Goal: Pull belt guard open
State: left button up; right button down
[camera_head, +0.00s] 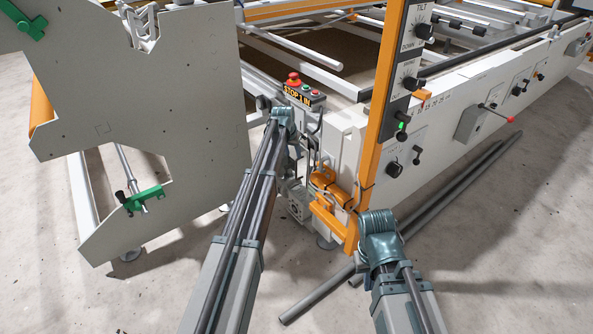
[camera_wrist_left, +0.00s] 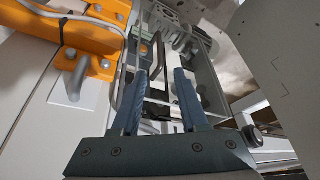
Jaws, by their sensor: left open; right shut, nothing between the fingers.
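What looks like the belt guard, a clear panel in a thin grey frame (camera_wrist_left: 207,52), covers a mechanism with a dark belt-like strip in the left wrist view. I cannot tell whether a finger touches the rod. In the head view my left wrist (camera_head: 283,118) hangs over this corner and hides most of the guard. My right wrist (camera_head: 380,243) is right of the orange post; its fingers are hidden.
An orange post (camera_head: 384,90) with control knobs and orange brackets (camera_head: 333,192) stand close on the right. A stop-button box (camera_head: 293,87) is just above. A large grey side plate (camera_head: 170,110) stands left. Grey pipes (camera_head: 315,296) lie on the floor.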

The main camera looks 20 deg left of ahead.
aim_at(296, 164)
pick_arm(q)
jog(key=b+x, duration=0.9)
jog(key=x, duration=0.2)
jog(key=shift+s, duration=0.1)
jog(key=shift+c, duration=0.3)
grip_shut()
dwell(0.8)
